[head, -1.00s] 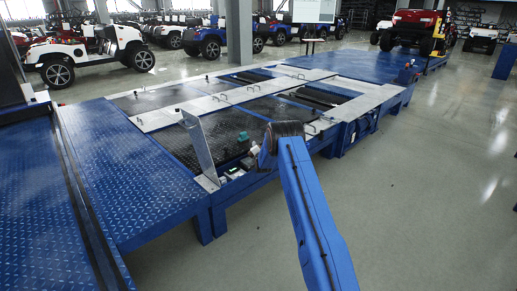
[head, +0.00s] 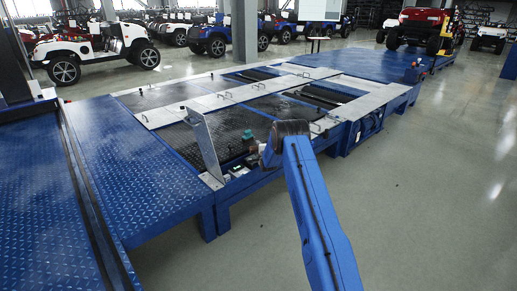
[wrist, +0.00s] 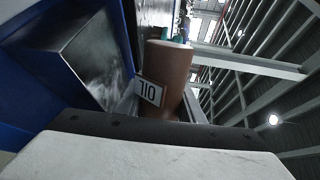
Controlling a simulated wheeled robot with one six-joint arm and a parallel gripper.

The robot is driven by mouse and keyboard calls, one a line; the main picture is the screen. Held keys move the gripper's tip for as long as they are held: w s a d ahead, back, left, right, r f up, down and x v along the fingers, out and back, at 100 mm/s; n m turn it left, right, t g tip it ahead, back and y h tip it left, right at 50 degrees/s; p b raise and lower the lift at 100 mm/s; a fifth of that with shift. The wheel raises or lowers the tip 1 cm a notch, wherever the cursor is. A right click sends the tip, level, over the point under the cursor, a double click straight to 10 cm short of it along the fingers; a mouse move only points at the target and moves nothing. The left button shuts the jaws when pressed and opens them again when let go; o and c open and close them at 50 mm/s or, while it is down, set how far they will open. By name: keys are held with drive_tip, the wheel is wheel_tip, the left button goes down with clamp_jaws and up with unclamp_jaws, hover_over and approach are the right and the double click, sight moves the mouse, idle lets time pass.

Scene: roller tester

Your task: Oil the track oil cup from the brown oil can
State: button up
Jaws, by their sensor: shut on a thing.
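The brown oil can (wrist: 168,75), with a white OIL label, fills the middle of the wrist view, close in front of my gripper (wrist: 165,118). My gripper is shut on the can; its fingertips are not clearly visible. A small teal part (wrist: 178,41) shows at the far end of the can, and I cannot tell if it belongs to it. In the head view my gripper (head: 264,154) is mostly hidden behind my blue arm, over the near edge of the roller tester (head: 180,118). I cannot make out the track oil cup.
An upright grey metal plate (head: 203,148) stands on the tester's near edge, left of my gripper. A blue chequered ramp (head: 130,170) lies at left. Small vehicles such as a white one (head: 97,52) stand behind. The grey floor (head: 430,190) at right is clear.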

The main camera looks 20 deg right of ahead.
idle(0.4)
drive_tip(key=shift+r+m+y, duration=0.3)
drive_tip(key=shift+r+m, duration=0.55)
drive_tip(key=shift+m, duration=0.15)
drive_tip(key=shift+d, duration=0.1)
drive_tip(key=shift+r+m, duration=0.3)
drive_tip(key=shift+m, duration=0.1)
drive_tip(key=shift+f, duration=0.1)
idle(1.3)
drive_tip(key=shift+f+n, duration=0.7)
drive_tip(key=shift+n, duration=0.3)
